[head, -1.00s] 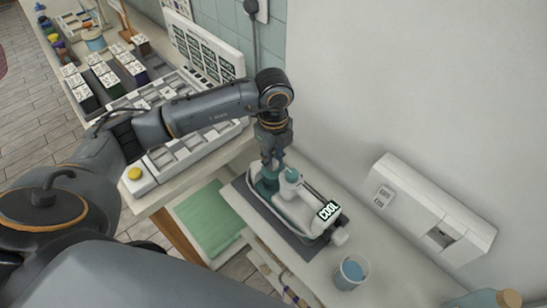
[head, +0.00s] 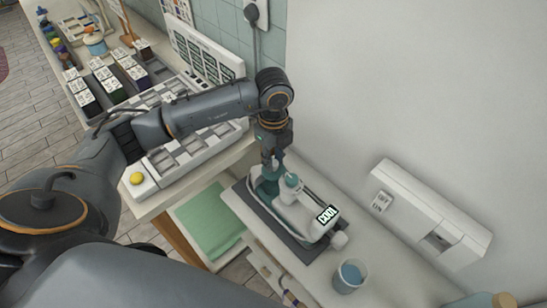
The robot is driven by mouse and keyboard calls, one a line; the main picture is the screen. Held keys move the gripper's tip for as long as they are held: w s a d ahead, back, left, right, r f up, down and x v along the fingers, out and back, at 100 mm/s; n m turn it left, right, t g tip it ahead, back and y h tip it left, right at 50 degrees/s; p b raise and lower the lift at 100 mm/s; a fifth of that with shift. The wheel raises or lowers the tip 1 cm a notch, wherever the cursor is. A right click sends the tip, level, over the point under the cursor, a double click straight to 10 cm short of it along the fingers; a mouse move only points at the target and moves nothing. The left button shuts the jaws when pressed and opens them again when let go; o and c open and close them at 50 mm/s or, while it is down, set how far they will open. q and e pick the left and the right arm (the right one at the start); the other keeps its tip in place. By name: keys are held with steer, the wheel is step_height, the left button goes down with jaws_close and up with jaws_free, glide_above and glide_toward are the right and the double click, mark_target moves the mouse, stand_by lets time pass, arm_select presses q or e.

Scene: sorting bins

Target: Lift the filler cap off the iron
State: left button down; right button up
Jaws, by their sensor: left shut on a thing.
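The iron (head: 302,219) is white and teal and sits on a dark grey mat (head: 254,207) on the counter, with a small black-and-white display label on it. The teal filler cap (head: 291,180) is at its upper end, beside my gripper. My left gripper (head: 279,172) points down at the cap, with its fingers shut on it. The fingertips partly hide the cap, and I cannot tell whether it is clear of the iron. My right gripper is not in view.
A clear cup of blue liquid (head: 350,275) stands in front of the iron. A white wall box (head: 430,216) is at the right. A long white sorting tray (head: 190,150) lies at the left under my arm. A bottle (head: 487,301) is at the lower right.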

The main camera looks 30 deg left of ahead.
arm_select(q)
steer(key=shift+r+p, duration=2.25)
steer(key=shift+r, duration=1.2)
